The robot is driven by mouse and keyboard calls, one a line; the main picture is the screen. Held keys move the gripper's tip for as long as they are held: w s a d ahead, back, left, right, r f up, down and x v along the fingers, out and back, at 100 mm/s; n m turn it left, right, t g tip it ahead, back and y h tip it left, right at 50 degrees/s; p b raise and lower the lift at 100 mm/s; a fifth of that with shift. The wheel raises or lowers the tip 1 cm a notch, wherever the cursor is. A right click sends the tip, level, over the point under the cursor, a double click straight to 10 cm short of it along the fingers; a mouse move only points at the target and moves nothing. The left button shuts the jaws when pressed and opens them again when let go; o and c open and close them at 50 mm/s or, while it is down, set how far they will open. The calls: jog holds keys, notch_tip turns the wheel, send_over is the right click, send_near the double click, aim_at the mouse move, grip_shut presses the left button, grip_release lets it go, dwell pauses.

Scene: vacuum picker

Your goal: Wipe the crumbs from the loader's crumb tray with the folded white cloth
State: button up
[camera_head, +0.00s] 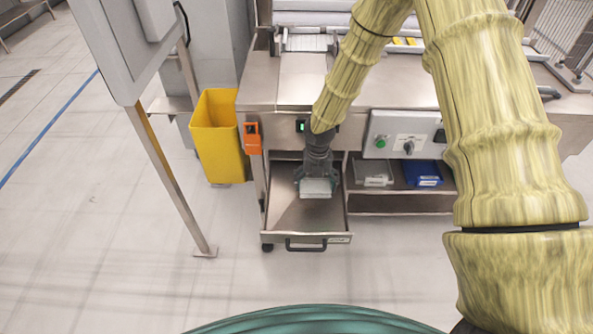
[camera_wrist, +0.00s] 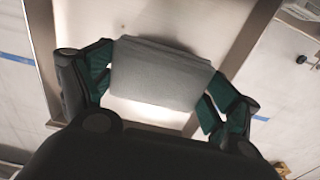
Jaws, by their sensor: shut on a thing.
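The crumb tray (camera_head: 290,219) is pulled out from the front of the steel loader, its dark handle (camera_head: 305,246) facing me. My gripper (camera_head: 317,182) points down into the tray, shut on the folded white cloth (camera_head: 316,188). In the wrist view, the cloth (camera_wrist: 160,71) lies between the two green-padded fingers, over the pale tray floor (camera_wrist: 185,20). I cannot tell whether the cloth touches the floor. No crumbs can be made out in either view; the gripper and cloth hide part of the tray.
A yellow bin (camera_head: 217,140) stands left of the loader, beside an orange holder (camera_head: 252,138). A control box (camera_head: 402,133) is right of my gripper, above a shelf with a blue bin (camera_head: 422,174) and a grey bin (camera_head: 373,174). The floor in front is clear.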

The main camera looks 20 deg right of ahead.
aim_at(315, 184)
notch_tip(315, 184, up, 3)
jog(key=shift+r+p, duration=0.2)
jog(key=shift+p, duration=1)
jog(key=shift+a+r, duration=0.1)
